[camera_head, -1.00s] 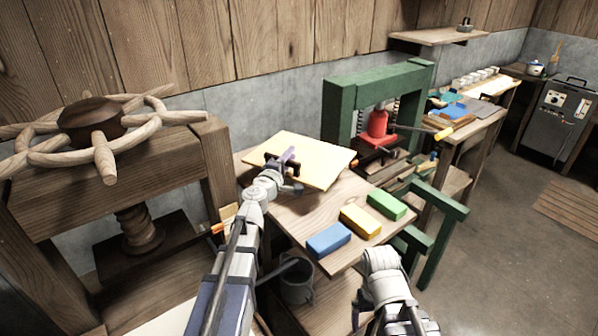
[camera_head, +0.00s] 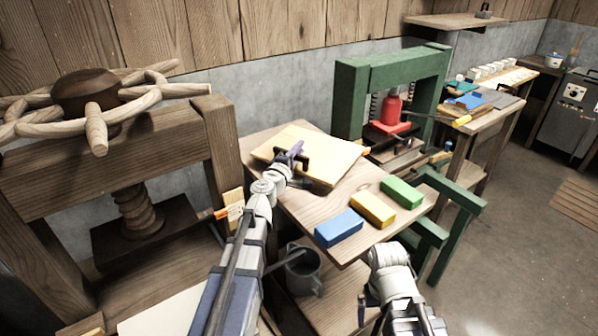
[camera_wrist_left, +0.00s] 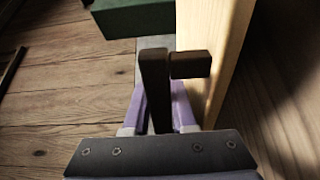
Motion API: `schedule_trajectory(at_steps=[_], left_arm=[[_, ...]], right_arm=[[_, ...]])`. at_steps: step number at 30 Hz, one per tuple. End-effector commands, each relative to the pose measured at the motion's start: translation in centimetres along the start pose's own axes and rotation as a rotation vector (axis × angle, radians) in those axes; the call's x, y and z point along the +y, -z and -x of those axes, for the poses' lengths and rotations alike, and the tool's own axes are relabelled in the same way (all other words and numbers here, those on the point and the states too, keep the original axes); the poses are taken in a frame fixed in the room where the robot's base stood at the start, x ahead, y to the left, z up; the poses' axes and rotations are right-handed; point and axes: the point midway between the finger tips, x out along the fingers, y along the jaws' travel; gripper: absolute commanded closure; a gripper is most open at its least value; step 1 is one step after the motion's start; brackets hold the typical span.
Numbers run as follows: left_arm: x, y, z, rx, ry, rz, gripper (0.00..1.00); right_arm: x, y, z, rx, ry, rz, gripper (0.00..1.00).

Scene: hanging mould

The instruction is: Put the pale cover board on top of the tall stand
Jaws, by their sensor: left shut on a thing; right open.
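The pale cover board (camera_head: 335,158) lies roughly flat over the back of the wooden table in the head view. In the left wrist view its pale side (camera_wrist_left: 213,50) runs up the middle. A dark handle stands on the board. My left gripper (camera_head: 297,155) is shut on that handle, seen between its purple fingers in the wrist view (camera_wrist_left: 158,100). I cannot tell whether the board touches the tabletop. I cannot tell which piece is the tall stand.
Blue (camera_head: 339,228), yellow (camera_head: 373,209) and green (camera_head: 402,192) blocks lie on the wooden table (camera_head: 350,254). A green press (camera_head: 405,72) stands behind it. A wooden screw press (camera_head: 115,165) is at left. A grey bucket (camera_head: 303,272) sits below the table.

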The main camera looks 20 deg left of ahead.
Motion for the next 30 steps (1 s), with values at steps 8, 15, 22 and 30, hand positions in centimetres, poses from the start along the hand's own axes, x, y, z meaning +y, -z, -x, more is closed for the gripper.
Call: schedule_trajectory(at_steps=[8, 15, 22, 30], left_arm=[[-0.9, 0.0, 0.0, 0.0, 0.0, 0.001, 1.0], [-3.7, 0.0, 0.0, 0.0, 0.0, 0.001, 1.0], [-4.2, 0.0, 0.0, 0.0, 0.0, 0.001, 1.0], [-4.3, 0.0, 0.0, 0.0, 0.0, 0.0, 0.72]], right_arm=[[-0.1, 0.1, -0.9, 0.0, 0.0, 0.0, 0.02], [-0.4, 0.2, -3.7, 0.0, 0.0, 0.0, 0.02], [-0.4, 0.2, -4.1, 0.0, 0.0, 0.001, 0.02], [-0.4, 0.2, -4.3, 0.0, 0.0, 0.0, 0.02]])
